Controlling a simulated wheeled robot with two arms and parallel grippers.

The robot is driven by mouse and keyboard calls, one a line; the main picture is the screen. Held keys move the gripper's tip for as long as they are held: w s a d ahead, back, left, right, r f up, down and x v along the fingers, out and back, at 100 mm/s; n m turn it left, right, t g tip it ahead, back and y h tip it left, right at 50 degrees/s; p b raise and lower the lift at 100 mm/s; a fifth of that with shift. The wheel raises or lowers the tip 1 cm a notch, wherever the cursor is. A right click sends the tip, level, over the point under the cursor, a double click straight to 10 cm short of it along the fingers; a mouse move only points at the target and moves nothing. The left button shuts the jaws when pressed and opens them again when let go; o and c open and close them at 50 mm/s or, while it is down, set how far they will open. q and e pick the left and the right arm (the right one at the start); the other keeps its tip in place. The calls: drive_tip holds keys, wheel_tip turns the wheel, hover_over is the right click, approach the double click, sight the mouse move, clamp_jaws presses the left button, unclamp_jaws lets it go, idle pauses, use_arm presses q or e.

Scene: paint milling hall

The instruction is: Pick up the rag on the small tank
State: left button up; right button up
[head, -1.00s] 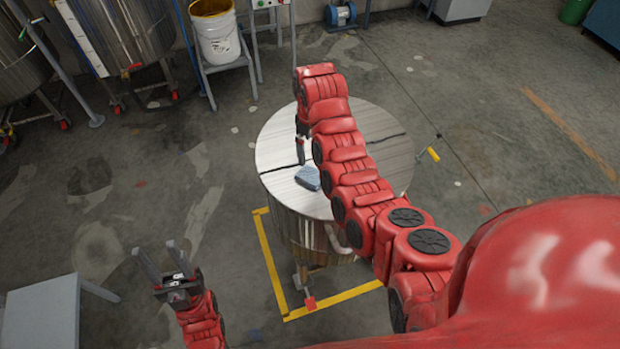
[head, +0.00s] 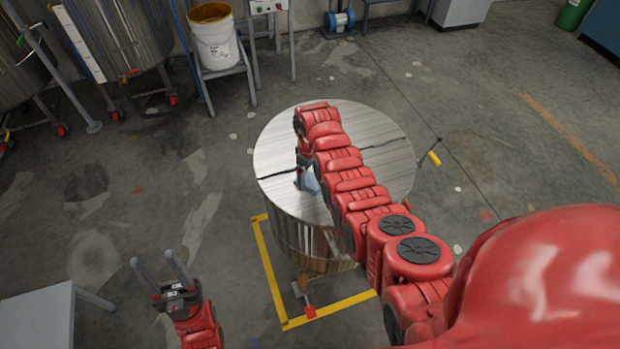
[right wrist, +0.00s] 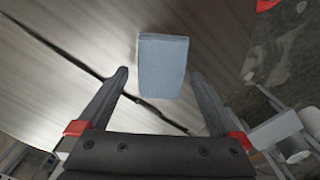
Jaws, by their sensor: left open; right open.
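The small tank (head: 375,128) is a round metal vessel with a flat lid, standing on the floor in the middle of the head view. The blue-grey rag (head: 310,182) lies on its lid near the front left edge, partly hidden by my right arm. My right gripper (head: 300,186) is just over the lid beside the rag. In the right wrist view the folded rag (right wrist: 162,66) lies ahead of and between the open fingers, with no finger touching it. My left gripper (head: 160,265) is open and empty, over the floor at the lower left.
A yellow floor marking (head: 265,262) runs around the tank's base. A yellow-handled lever (head: 434,159) sticks out at the lid's right. A grey table (head: 40,318) stands at lower left. A white bucket (head: 214,42) on a stand and large tanks (head: 120,40) are at the back.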

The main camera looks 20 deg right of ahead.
drive_tip(key=shift+f, duration=0.55)
drive_tip(key=c, duration=1.2)
drive_tip(key=shift+r, duration=0.2)
